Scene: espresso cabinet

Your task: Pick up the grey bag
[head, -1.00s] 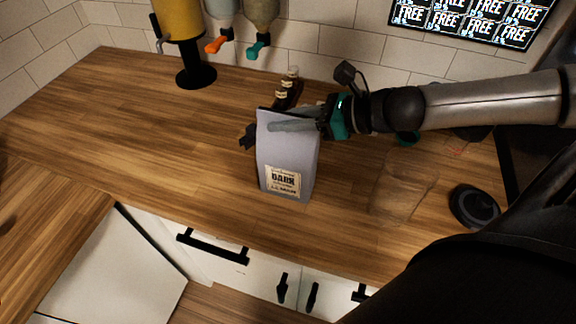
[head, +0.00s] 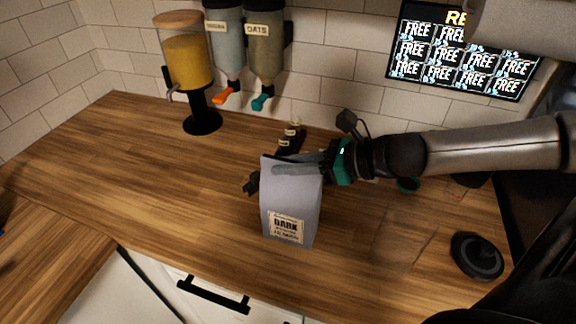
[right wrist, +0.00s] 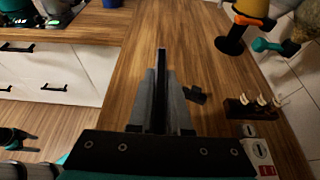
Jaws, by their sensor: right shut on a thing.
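The grey bag (head: 289,205) is upright near the middle of the wooden counter in the head view, its "DARK" label facing me. My right gripper (head: 297,165) reaches in from the right and is shut on the top of the bag. I cannot tell whether the bag's base touches the counter. In the right wrist view, the fingers (right wrist: 160,95) point forward over the counter, with grey surfaces close on both sides of a dark strip. My left gripper (right wrist: 18,140) shows at the lower left of the right wrist view, apart from the bag; its jaws are unclear.
A small black object (head: 251,184) lies just left of the bag. A juice dispenser (head: 186,62) stands at the back left. A round black item (head: 477,256) lies at the right. The counter's left side is clear.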

